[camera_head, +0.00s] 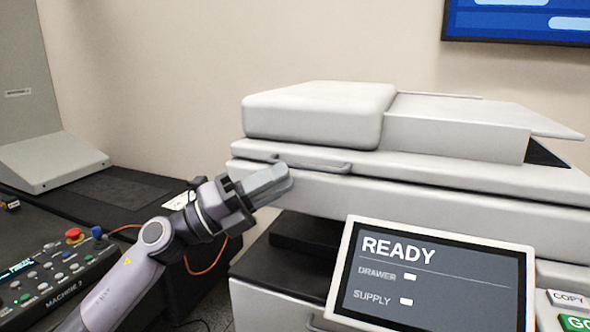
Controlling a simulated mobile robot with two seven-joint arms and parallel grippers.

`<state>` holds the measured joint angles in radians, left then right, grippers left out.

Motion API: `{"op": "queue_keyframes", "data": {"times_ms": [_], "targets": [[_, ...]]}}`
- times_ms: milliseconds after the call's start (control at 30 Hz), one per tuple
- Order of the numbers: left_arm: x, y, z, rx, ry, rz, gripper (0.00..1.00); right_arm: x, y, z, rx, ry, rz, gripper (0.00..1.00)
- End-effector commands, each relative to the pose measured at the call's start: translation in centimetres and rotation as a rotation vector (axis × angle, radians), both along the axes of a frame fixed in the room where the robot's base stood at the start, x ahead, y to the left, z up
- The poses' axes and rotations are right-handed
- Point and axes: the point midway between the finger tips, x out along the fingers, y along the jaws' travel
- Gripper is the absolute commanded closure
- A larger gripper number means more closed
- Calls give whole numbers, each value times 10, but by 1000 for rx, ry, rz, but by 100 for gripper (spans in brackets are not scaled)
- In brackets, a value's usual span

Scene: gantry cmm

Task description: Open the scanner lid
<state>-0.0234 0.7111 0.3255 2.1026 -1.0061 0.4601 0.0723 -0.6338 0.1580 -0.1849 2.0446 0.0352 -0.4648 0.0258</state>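The scanner lid (440,170) is the pale slab on top of the white copier, lying flat and closed on the body. A grey bar handle (318,166) sits on its front edge at the left. My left gripper (278,184) is in front of the copier, with its pale grey fingers just below and left of the handle, overlapping its left end in the picture. I cannot tell whether they touch it. The fingers appear close together, but the gap between them is hidden. My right gripper is out of view.
A tilted screen (440,275) reading READY stands at the copier's front, with COPY and GO buttons at its right. A document feeder (320,112) sits on the lid. A control panel (60,268) with a red knob is at left. A wall display (520,20) hangs above.

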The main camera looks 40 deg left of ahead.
Motion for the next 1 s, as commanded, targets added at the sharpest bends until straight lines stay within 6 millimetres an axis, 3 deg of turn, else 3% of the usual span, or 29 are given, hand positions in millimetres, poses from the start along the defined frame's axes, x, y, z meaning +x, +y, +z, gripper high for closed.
{"op": "queue_keyframes", "data": {"times_ms": [300, 700, 800, 1000], "targets": [[25, -18, 14, -2, 1, 0, 78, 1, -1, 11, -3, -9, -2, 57], [29, -21, 14, -2, 2, 0, 78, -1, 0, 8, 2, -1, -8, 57], [29, -21, 14, -2, 2, 0, 100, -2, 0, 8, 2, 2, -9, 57], [29, -21, 15, -2, 2, 0, 100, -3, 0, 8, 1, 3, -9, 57]]}}
